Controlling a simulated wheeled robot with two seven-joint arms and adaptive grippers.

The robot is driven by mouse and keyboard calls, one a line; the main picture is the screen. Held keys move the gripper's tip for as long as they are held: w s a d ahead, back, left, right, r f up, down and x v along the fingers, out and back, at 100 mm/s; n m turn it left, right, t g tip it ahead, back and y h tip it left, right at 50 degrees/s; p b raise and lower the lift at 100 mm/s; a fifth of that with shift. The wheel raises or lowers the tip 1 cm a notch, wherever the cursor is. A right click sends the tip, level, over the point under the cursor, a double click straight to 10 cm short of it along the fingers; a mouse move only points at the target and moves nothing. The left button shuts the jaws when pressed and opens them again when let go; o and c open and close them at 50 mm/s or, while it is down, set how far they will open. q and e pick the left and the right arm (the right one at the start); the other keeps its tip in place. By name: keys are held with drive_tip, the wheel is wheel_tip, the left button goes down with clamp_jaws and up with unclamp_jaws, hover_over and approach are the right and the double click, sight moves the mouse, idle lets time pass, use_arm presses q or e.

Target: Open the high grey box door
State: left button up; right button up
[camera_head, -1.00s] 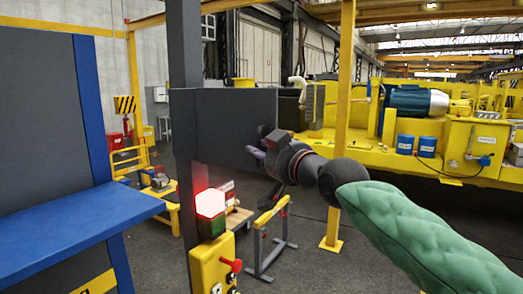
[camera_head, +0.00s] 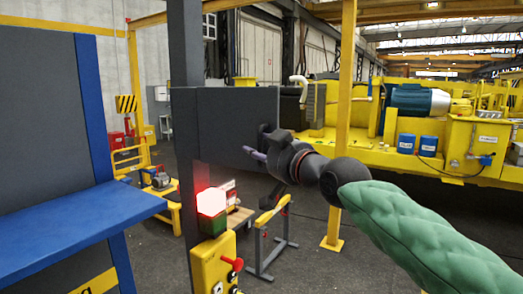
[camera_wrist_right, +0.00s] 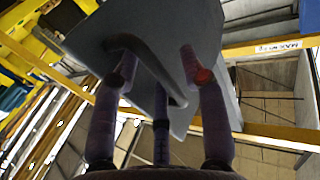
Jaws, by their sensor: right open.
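The high grey box (camera_head: 215,120) is fixed to a dark grey post, and its door looks shut. My right gripper (camera_head: 250,153) is open at the lower right of the box. In the right wrist view, the grey door (camera_wrist_right: 205,30) fills the upper middle, with a dark bar handle (camera_wrist_right: 155,68) slanting across it. The open right gripper's fingers (camera_wrist_right: 157,70) reach up on both sides of the handle, with a third finger below. I cannot tell whether they touch it. My left gripper is out of view.
Below the box are a glowing red lamp (camera_head: 211,202) and a yellow control box (camera_head: 213,262) with a red button. A blue-edged bench (camera_head: 80,225) stands at left. A yellow post (camera_head: 346,120) and yellow machinery (camera_head: 460,150) are behind my right arm.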

drive_tip(key=v, duration=1.2)
drive_tip(key=shift+w, duration=0.1)
drive_tip(key=w+a+f+m+g+h+b, duration=0.1)
drive_tip(key=w+a+f+g+b, duration=0.3)
drive_tip(key=f, duration=1)
drive_tip(key=w+f+t+h+b, duration=0.15)
drive_tip(key=w+f, duration=0.45)
drive_tip(key=f, duration=0.7)
wheel_tip(320, 180, down, 33)
drive_tip(key=w+m+g+b, duration=0.2)
drive_tip(key=g+b, duration=0.2)
drive_tip(key=b, duration=0.4)
drive_tip(key=s+d+f+m+g+h+b, duration=0.1)
drive_tip(key=s+f+g+b, duration=0.3)
drive_tip(key=f, duration=1.1)
drive_tip(key=s+d+f+m+h+b, duration=0.1)
drive_tip(key=s+d+f+b, duration=0.15)
drive_tip(key=s+f, duration=0.9)
drive_tip(key=s+f+m+g+b, duration=0.1)
drive_tip(key=s+f+b, duration=0.1)
drive_tip(key=s+f, duration=0.3)
drive_tip(key=s+f+m+g+b, duration=0.1)
drive_tip(key=s+f, duration=0.5)
drive_tip(key=f, duration=0.6)
drive_tip(key=s+f+g+b, duration=0.3)
drive_tip(key=s+f+b, duration=0.1)
drive_tip(key=f, duration=0.5)
drive_tip(key=shift+s+a+f+m+b, duration=0.2)
drive_tip(key=shift+s+a+m+b, duration=0.15)
drive_tip(key=shift+s, duration=0.4)
